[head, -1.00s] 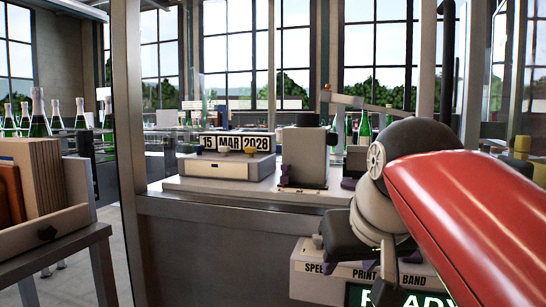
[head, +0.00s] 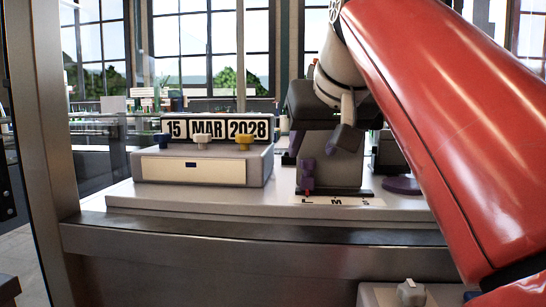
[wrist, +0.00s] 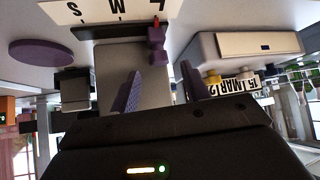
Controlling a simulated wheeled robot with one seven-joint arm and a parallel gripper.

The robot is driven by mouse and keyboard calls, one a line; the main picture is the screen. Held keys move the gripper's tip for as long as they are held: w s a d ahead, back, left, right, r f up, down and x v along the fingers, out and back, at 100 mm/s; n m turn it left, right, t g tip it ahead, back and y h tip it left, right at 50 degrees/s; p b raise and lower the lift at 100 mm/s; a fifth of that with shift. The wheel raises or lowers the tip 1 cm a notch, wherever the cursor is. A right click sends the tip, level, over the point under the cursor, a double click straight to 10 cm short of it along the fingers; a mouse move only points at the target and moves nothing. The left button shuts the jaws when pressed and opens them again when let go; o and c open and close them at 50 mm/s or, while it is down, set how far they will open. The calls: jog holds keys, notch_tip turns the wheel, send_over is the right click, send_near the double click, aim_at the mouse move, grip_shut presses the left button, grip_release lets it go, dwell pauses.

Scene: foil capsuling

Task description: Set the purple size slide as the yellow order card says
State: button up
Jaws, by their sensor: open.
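The purple size slide (head: 307,175) sits at the left end of the L M S scale plate (head: 335,200), its red pointer at the L. In the wrist view, which is upside down, the slide (wrist: 156,42) stands just beyond my fingertips, its red tip by the L of the scale (wrist: 95,12). My gripper (wrist: 160,88) is open, its two purple-padded fingers spread on either side of the slide's line, with nothing between them. In the head view my gripper (head: 343,138) hangs in front of the grey block, above and right of the slide. I see no yellow order card.
Left of the scale is a grey box with date wheels (head: 206,129) reading 15 MAR 2028 and blue, white and yellow knobs. A purple disc (head: 402,185) lies to the right. A metal post (head: 45,110) stands at the left. The bench front (head: 200,240) is clear.

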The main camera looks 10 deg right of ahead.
aim_at(308, 174)
jog(key=shift+x, duration=1.4)
grip_shut()
